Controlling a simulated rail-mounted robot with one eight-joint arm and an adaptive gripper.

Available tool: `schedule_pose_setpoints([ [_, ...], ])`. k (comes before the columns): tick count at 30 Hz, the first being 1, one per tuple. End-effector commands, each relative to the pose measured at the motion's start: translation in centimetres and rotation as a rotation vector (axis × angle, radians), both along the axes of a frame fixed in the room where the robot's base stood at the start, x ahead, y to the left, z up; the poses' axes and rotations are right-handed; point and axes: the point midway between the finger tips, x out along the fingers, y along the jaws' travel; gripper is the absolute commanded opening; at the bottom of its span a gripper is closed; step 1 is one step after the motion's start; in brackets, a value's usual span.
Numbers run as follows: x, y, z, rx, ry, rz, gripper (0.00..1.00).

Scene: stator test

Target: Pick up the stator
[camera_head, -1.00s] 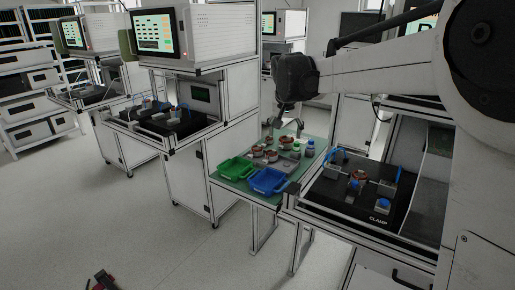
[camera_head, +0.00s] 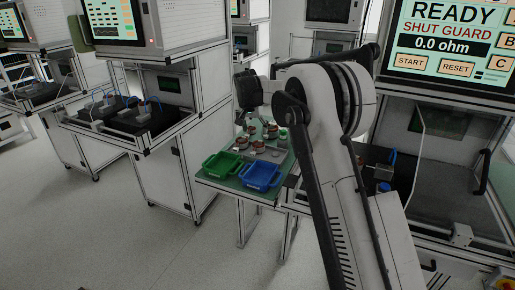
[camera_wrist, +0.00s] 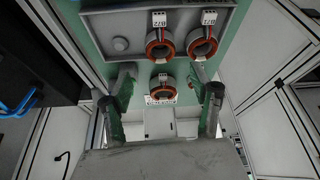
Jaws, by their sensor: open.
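Several stators, copper-orange rings with white connector tags, are in the wrist view. Two stators, the left one (camera_wrist: 160,43) and the right one (camera_wrist: 203,42), sit side by side on a grey tray (camera_wrist: 103,25). A third stator (camera_wrist: 161,90), with a white label beside it, appears between the fingers of my gripper (camera_wrist: 163,78). My gripper is open, one finger to each side of that stator in the picture, with no visible contact. I cannot tell its height above it. In the head view my gripper (camera_head: 243,120) hangs over the green table, with small stators (camera_head: 272,130) near it.
A green bin (camera_head: 222,163) and a blue bin (camera_head: 261,175) stand on the green table's (camera_head: 205,184) front edge.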

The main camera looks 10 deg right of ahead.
Motion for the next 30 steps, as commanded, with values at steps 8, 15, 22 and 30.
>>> schedule_pose_setpoints([
  [8, 1.7, -0.9, -4.6, 0.000, 0.000, -0.001, 0.58],
  [15, 2.5, -1.4, -6.9, 0.001, -0.001, -0.001, 0.58],
  [22, 3.2, -1.7, -8.4, 0.001, -0.001, -0.001, 0.58],
  [30, 4.5, -2.3, -11.2, 0.001, 0.000, 0.000, 0.58],
])
